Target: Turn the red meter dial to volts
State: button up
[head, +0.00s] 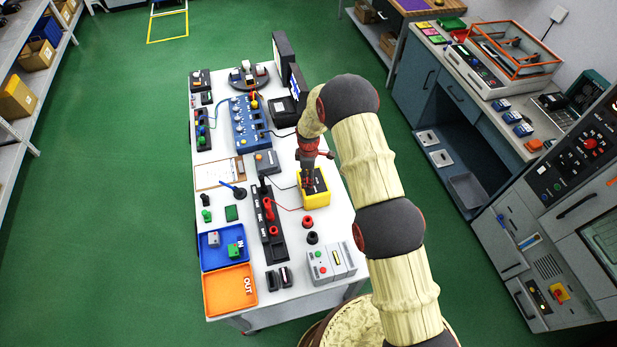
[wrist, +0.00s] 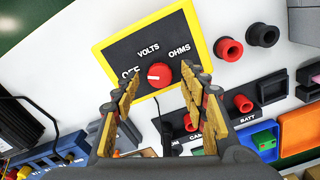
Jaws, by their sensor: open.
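The meter (wrist: 207,32) has a yellow rim and a black face marked OFF, VOLTS and OHMS. Its round red dial (wrist: 160,75) sits near the face's lower edge in the wrist view. A small white mark on the dial appears to point left, towards OFF. In the head view the yellow meter (head: 316,201) lies on the white bench, with its dial hidden by my gripper (head: 308,182). In the wrist view my gripper (wrist: 160,84) is open and empty, with one finger on each side of the dial. I cannot tell whether either finger touches the dial.
A red socket (wrist: 229,48) and a black socket (wrist: 263,35) stand beside the meter. A black strip (head: 279,246) with red plugs is left of the meter in the head view. Blue (head: 207,263) and orange (head: 208,299) trays lie at the bench's near left.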

jog(key=shift+f, duration=0.45)
jog(key=c, duration=1.1)
grip_shut()
